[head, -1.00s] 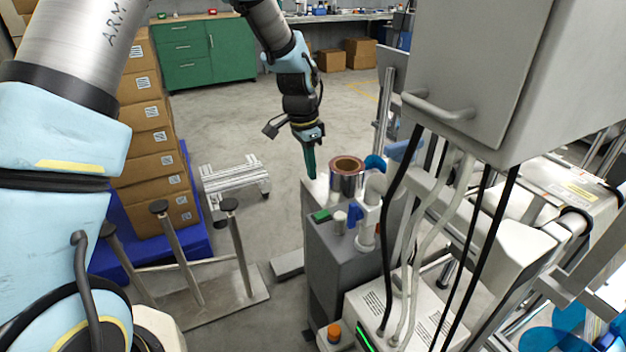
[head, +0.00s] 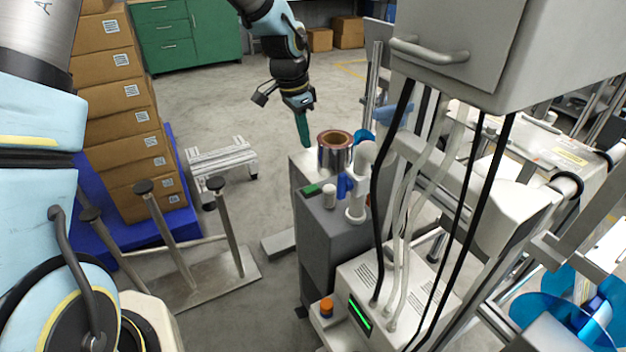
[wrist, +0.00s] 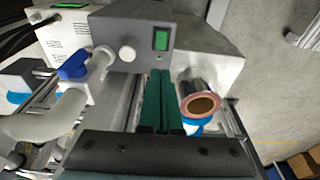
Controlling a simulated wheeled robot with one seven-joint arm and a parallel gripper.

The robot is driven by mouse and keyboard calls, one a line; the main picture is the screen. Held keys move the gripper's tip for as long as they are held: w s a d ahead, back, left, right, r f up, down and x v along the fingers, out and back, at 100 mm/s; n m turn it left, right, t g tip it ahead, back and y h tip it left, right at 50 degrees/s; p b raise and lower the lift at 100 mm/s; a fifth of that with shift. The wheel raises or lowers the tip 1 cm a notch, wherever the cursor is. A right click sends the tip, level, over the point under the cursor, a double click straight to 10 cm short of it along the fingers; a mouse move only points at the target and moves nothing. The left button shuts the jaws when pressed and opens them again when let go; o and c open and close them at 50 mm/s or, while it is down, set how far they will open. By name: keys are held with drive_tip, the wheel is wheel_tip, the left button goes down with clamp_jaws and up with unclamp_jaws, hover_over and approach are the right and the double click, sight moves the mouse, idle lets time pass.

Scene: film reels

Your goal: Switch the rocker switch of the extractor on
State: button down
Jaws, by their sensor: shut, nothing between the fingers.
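The extractor is a grey cabinet (head: 325,245) with a sloped dark grey top panel. Its rocker switch (head: 311,189) is a small green rectangle beside a round pale knob (head: 329,196). The switch also shows in the wrist view (wrist: 161,40), with a lit green face in a dark frame; I cannot tell which way it is tilted. My gripper (head: 308,146) has its green fingers pressed together, empty, pointing down behind the switch by the pale rear box. In the wrist view the fingertips (wrist: 160,74) lie just below the switch in the picture. I see no contact with the switch.
A copper-coloured film reel (head: 335,145) stands close right of my fingers. A white pipe with a blue valve handle (head: 345,186) rises beside the knob. A large grey box with hanging cables (head: 480,45) overhangs the right.

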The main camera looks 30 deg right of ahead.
sight(314, 187)
drive_tip(key=f, duration=0.4)
drive_tip(key=d+f+p, duration=0.1)
drive_tip(key=f, duration=0.4)
drive_tip(key=d+f+p, duration=0.1)
drive_tip(key=f, duration=0.3)
drive_tip(key=shift+d+f, duration=0.25)
drive_tip(key=shift+f, duration=0.15)
drive_tip(key=shift+s+d+f, duration=0.1)
drive_tip(key=shift+s+f, duration=0.05)
drive_tip(key=shift+y, duration=0.3)
drive_tip(key=shift+a, duration=0.9)
drive_tip(key=shift+r, duration=0.2)
